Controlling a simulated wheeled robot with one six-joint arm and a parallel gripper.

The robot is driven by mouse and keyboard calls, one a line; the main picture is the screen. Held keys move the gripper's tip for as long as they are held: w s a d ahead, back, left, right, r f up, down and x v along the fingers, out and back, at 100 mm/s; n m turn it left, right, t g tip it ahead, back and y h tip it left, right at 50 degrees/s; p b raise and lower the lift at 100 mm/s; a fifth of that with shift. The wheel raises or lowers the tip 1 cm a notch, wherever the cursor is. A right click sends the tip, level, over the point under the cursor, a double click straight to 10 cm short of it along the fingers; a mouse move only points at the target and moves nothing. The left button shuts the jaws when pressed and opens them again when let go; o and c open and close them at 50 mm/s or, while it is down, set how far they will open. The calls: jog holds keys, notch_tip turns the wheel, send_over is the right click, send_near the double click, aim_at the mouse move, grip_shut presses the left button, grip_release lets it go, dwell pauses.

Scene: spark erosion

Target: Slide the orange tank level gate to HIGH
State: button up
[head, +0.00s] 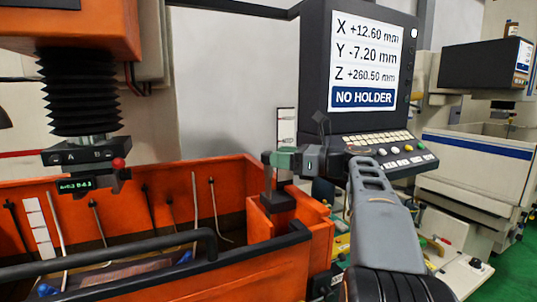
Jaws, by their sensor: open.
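The orange tank (225,182) fills the lower left, with its front wall and inside showing. At its right corner is an orange box-like section with a dark block (278,203), which appears to belong to the level gate. An upright white scale plate (286,128) with dark marks stands just behind; its lettering is too small to read. My gripper (268,180) is open above this corner, reaching in from the right. A dark finger points down at the block. The gripper hides part of the gate, and I cannot tell whether they touch.
A dark bar (120,255) runs along the tank's front. The machine head (85,155) hangs over the tank at left. A control console (365,75) reading NO HOLDER stands close behind my arm. Several thin rods (195,210) stand inside the tank. Another machine (475,150) is at right.

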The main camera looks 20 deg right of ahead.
aim_at(268, 152)
jog(key=shift+x, duration=1.95)
jog(key=shift+c, duration=0.3)
